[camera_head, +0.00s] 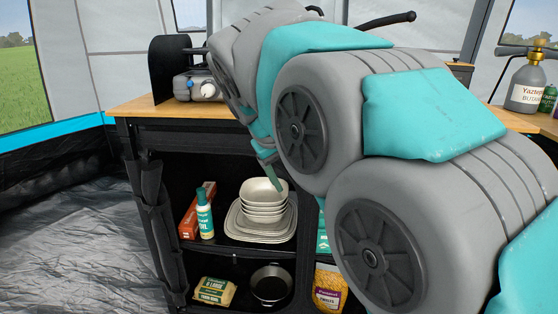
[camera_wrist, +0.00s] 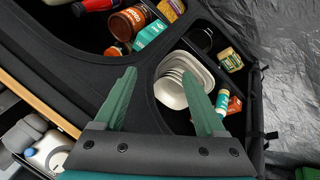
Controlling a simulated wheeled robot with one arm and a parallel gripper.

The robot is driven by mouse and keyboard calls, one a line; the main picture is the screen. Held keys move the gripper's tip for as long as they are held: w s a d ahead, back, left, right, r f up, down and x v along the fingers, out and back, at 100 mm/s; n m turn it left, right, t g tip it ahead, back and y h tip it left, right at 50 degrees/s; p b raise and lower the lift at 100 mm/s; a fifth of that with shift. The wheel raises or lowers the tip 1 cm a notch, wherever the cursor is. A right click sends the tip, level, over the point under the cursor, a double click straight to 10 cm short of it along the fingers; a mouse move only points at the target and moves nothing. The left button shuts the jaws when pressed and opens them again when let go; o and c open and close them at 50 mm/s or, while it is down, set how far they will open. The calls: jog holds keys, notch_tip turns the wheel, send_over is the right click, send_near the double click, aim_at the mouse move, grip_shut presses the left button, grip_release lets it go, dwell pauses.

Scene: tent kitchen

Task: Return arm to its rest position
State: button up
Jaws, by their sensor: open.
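My arm, grey and teal, fills the middle and right of the head view and reaches toward the shelf unit. My gripper (camera_wrist: 164,103) shows in the wrist view with its two green fingers spread apart and nothing between them. In the head view, one green finger (camera_head: 270,174) shows just in front of the stacked bowls (camera_head: 263,188); the rest of the gripper is hidden behind the arm. The bowls and plates (camera_wrist: 180,85) lie beyond the open fingers in the wrist view. I cannot tell the exact gap between them.
A wooden counter (camera_head: 150,105) tops the black shelf unit, with a stove (camera_head: 190,88) on it. Open floor (camera_head: 70,235) lies left.

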jog(key=s+d+f+m+g+y+p, duration=0.1)
jog(key=s+d+f+g, duration=0.1)
jog(key=s+f, duration=0.4)
jog(key=s+d+f+m+g+y+p, duration=0.1)
jog(key=s+f, duration=0.5)
jog(key=s, duration=1)
jog(key=s+d+f+m+g+y+p, duration=0.1)
jog(key=s+d+f+g, duration=0.2)
jog(key=s+f, duration=0.3)
jog(key=s+d, duration=0.1)
jog(key=s, duration=0.4)
jog(key=shift+s+f+m+g+y, duration=0.3)
jog(key=shift+f+m+g+y, duration=0.05)
jog(key=shift+m+g+y, duration=0.05)
